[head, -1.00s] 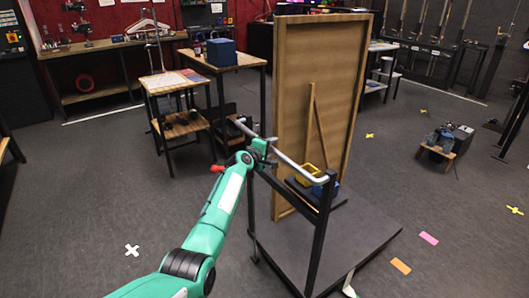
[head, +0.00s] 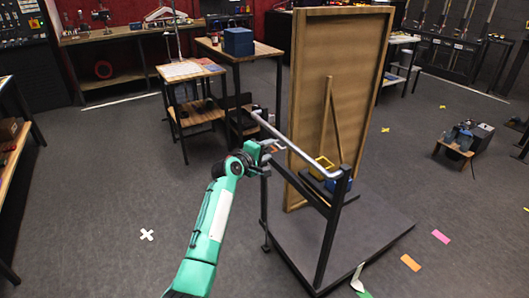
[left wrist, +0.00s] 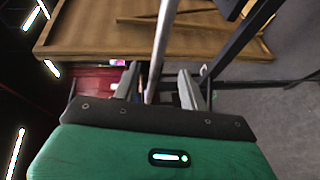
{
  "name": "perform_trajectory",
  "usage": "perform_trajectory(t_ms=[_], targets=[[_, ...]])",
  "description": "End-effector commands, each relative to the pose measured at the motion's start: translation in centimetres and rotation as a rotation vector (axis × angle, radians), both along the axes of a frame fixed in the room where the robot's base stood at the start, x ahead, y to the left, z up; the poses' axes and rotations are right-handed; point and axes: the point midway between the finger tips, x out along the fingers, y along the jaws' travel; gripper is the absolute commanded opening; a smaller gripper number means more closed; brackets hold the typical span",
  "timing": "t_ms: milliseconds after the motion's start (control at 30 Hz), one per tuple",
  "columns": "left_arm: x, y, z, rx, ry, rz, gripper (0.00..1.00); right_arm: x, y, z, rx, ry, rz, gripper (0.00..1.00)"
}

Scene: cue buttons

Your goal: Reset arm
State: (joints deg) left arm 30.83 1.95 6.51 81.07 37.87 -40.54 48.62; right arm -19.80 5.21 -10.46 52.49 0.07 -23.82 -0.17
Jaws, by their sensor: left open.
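My left gripper (head: 268,150) is at the silver handle bar (head: 300,150) of a dark cart (head: 348,243). In the left wrist view the left gripper (left wrist: 160,85) shows two grey fingers spread apart. The bar (left wrist: 163,40) runs down the picture and shows between the fingers. I cannot tell whether they touch it. My right gripper is in no view.
The cart carries a tall wooden panel (head: 312,62), a yellow bin (head: 323,165) and a blue bin (head: 340,186). Small tables (head: 195,72) stand behind, one with a blue box (head: 238,41). The floor left of my arm is clear around a white cross (head: 147,235).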

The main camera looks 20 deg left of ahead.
Motion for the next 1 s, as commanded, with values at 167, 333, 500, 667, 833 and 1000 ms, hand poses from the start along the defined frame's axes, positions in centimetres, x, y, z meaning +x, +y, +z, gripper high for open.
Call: perform_trajectory(t_ms=[167,333,500,667,833,1000], targets=[[-1.0,0.3,0.2,-0.001,0.001,-0.001,0.43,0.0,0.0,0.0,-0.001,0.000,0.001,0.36],[-1.2,0.3,0.2,-0.001,0.000,0.000,0.43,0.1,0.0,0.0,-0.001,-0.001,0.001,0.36],[-1.2,0.3,0.2,-0.001,0.000,-0.001,0.43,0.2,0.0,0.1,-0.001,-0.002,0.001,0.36],[-1.2,0.3,0.1,0.000,0.002,-0.001,0.43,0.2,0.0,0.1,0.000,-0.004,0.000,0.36],[-1.8,0.2,-4.5,0.064,0.057,0.002,0.43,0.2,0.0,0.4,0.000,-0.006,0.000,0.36],[-4.9,-0.1,-15.8,0.238,0.188,-0.015,0.43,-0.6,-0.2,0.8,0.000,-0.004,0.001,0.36]])
